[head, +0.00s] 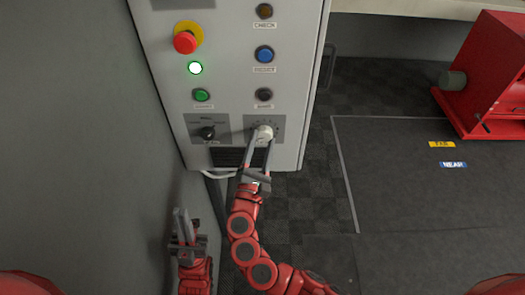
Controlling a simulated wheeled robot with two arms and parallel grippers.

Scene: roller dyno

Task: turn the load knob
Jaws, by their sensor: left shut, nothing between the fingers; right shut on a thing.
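The load knob appears to be the pale round knob (264,132) on a grey dial plate at the lower right of the control cabinet's front; its label is hidden or too small to read. My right gripper (259,146) reaches up to it, its two long fingers shut on the knob's sides. My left gripper (182,226) is shut and empty, pointing up, below and left of the cabinet, apart from it.
A grey wall (80,130) stands left. A red machine (488,80) stands right on a dark mat (420,220).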

